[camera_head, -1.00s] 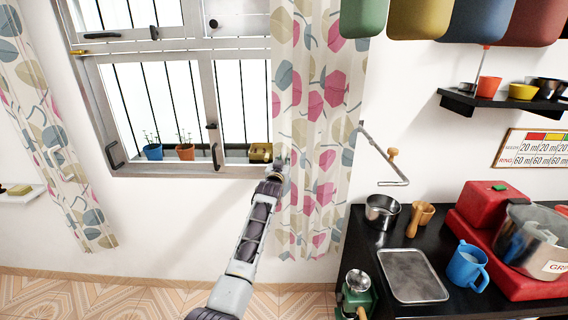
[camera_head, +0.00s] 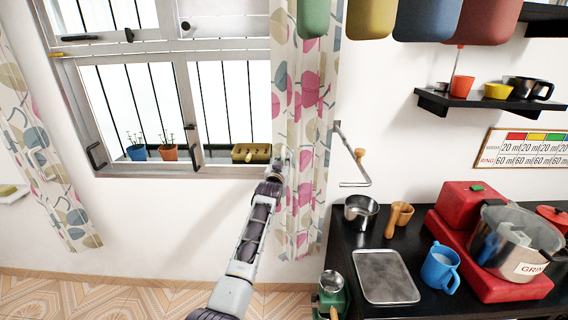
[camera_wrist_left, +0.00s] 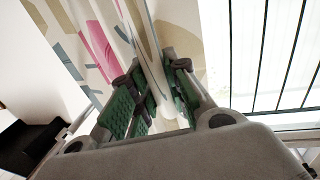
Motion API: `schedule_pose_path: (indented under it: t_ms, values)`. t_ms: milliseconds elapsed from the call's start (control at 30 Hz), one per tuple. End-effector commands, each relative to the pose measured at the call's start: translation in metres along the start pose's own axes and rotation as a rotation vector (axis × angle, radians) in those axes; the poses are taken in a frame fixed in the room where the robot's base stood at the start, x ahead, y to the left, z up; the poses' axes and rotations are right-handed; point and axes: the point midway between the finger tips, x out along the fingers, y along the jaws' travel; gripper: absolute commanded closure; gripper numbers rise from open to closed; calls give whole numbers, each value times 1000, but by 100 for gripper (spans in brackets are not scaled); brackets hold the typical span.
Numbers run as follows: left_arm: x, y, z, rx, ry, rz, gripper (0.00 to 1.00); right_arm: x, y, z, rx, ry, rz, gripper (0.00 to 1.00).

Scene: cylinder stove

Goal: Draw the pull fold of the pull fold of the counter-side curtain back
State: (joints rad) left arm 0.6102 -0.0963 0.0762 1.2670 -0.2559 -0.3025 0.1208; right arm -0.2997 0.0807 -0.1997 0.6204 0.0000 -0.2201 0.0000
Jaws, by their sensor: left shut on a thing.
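The counter-side curtain (camera_head: 305,120) hangs at the right side of the window, white with pink, beige and blue-grey leaf shapes. It is bunched fairly narrow. My left gripper (camera_head: 277,166) is at the curtain's window-side edge, at about sill height. In the left wrist view my left gripper (camera_wrist_left: 160,88) is shut on a fold of the curtain (camera_wrist_left: 148,40), which runs between its green-padded fingers. My right gripper is in neither view.
The barred window (camera_head: 140,105) has plant pots and a yellow box (camera_head: 251,153) on its sill. A wall hook (camera_head: 352,155) is right of the curtain. The black counter (camera_head: 350,235) holds a pot, tray, blue mug and red stove. Another curtain (camera_head: 40,150) hangs left.

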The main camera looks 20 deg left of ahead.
Motion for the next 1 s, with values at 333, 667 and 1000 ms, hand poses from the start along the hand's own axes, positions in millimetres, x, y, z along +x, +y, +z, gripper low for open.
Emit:
schedule_pose_path:
  t_ms: [333, 667, 1000]
  values:
    - [0, 0, -1, -1, 2, 0, 66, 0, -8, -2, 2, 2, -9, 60]
    - [0, 0, 0, -1, 1, 0, 60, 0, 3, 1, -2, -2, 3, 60]
    - [-8, 0, 1, 0, -1, -1, 60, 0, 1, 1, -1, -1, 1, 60]
